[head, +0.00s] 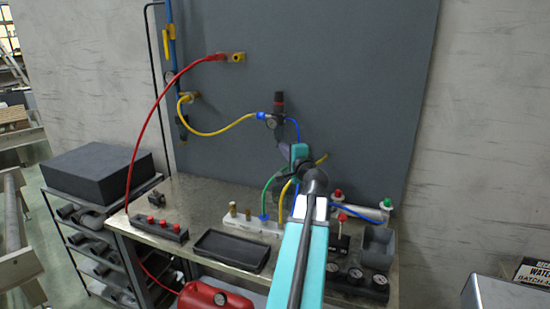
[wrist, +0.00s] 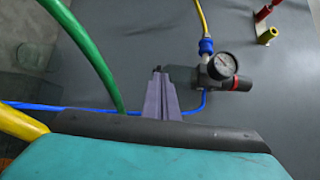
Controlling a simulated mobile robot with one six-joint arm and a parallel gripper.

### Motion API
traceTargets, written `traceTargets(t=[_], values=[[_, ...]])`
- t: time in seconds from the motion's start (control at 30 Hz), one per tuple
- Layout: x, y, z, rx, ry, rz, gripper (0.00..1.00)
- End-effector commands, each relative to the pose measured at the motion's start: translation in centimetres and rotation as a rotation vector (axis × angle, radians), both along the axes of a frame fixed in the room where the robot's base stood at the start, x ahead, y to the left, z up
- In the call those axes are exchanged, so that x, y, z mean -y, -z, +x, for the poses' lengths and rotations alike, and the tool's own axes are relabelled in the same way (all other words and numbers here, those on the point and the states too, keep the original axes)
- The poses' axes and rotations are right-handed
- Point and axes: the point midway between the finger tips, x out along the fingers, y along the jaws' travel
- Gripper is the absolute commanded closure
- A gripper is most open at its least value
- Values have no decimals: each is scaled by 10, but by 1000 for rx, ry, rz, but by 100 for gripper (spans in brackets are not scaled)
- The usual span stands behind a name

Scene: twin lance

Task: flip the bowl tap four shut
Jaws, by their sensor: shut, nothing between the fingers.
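A regulator unit with a dark knob, a red ring and a round gauge (head: 279,112) is mounted on the grey panel. In the wrist view the unit (wrist: 222,70) shows with a yellow hose on a blue fitting and a blue hose. I cannot make out which part is bowl tap four; no number is readable. My gripper (head: 280,146) is in front of the panel, just below the unit in the head view. In the wrist view its fingers (wrist: 158,72) are shut and empty, left of the gauge. Whether they touch the unit cannot be told.
Green (head: 269,188), yellow and blue hoses run close around my gripper. A red hose (head: 148,120) arcs to a yellow wall fitting (head: 238,57). The bench (head: 205,212) below holds a black tray (head: 231,250), a white block with fittings (head: 252,225) and gauges (head: 355,274).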

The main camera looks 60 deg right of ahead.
Motion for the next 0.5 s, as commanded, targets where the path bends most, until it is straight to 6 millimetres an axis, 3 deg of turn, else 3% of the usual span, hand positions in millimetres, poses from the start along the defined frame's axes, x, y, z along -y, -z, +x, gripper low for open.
traceTargets(t=[0.5], values=[[-48,0,3,-1,-5,-1,100]])
